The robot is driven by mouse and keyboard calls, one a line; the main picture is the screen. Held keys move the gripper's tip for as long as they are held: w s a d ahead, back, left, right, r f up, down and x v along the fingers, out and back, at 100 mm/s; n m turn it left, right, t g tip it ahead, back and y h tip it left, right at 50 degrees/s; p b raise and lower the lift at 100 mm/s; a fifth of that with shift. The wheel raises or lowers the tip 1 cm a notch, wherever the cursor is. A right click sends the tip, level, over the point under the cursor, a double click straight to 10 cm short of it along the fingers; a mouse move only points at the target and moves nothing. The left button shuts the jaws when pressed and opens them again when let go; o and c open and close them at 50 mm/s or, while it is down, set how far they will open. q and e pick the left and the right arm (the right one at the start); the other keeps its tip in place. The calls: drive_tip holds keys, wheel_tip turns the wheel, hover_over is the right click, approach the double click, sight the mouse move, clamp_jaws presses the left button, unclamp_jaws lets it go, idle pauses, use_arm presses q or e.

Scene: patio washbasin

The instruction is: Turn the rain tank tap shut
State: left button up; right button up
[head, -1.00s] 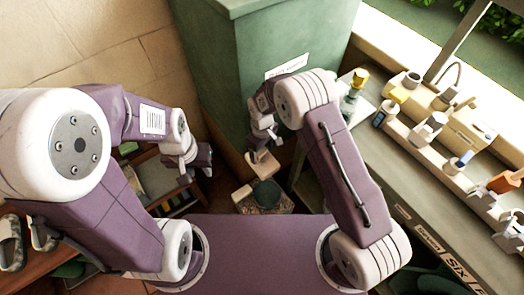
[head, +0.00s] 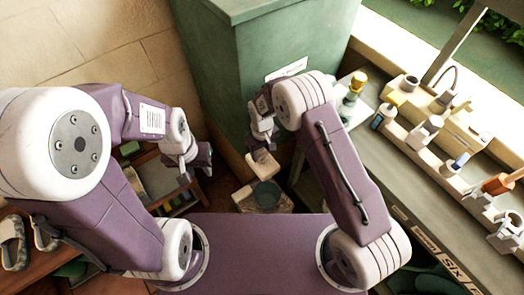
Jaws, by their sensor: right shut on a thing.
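The rain tank (head: 290,75) is the tall green box at the top centre, with a white label on its front.
A washbasin counter (head: 400,165) with bottles, cups and brushes runs along the right. A wooden shelf (head: 160,175) stands at the left, with slippers (head: 12,240) lower left.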

sight(262, 154)
drive_tip(key=o, duration=1.4)
wheel_tip(262, 154, up, 9)
drive_tip(key=shift+r+p, duration=0.1)
drive_tip(key=shift+p, duration=0.8)
